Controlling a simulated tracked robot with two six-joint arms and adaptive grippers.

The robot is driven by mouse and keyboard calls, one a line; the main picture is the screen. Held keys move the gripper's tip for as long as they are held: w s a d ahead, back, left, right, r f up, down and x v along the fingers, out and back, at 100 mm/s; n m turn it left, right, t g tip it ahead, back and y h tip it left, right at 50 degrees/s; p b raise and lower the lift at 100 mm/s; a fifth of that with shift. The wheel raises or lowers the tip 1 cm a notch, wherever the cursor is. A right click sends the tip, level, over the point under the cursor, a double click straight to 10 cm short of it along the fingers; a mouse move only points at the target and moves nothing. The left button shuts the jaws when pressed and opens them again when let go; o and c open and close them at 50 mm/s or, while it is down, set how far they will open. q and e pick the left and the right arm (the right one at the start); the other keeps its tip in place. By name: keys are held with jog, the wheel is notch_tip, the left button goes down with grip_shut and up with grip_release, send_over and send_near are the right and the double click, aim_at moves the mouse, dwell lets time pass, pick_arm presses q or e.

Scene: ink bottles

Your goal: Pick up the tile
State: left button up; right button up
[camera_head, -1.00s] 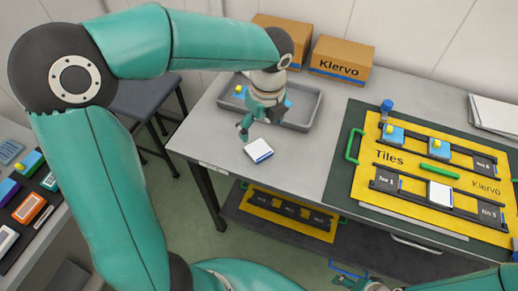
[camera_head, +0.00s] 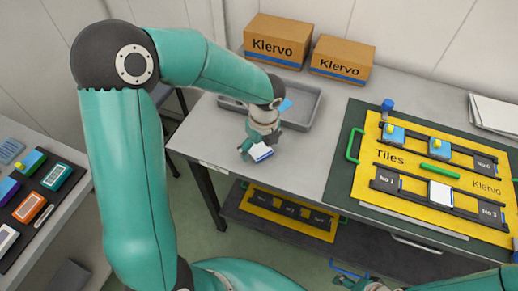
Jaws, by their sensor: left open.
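A white tile (camera_head: 261,152) with a blue edge lies on the grey table near its front left edge. My left gripper (camera_head: 256,146) is right at the tile, coming from above and behind it. Its fingers are apart, one at the tile's left side; the other is partly hidden by the wrist. I cannot tell whether the fingers touch the tile. Another white tile (camera_head: 440,192) sits on the yellow board marked Tiles (camera_head: 362,187). My right gripper does not show clearly.
A grey tray (camera_head: 301,107) with a blue item stands behind the gripper. Two Klervo boxes (camera_head: 277,40) stand at the back. A blue-topped bottle (camera_head: 387,106) stands at the board's corner. A side table (camera_head: 52,222) with coloured items is at left. Bare tabletop lies between tile and board.

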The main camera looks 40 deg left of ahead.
pick_arm(q)
jog(key=c, duration=1.3)
jog(key=shift+r, duration=0.2)
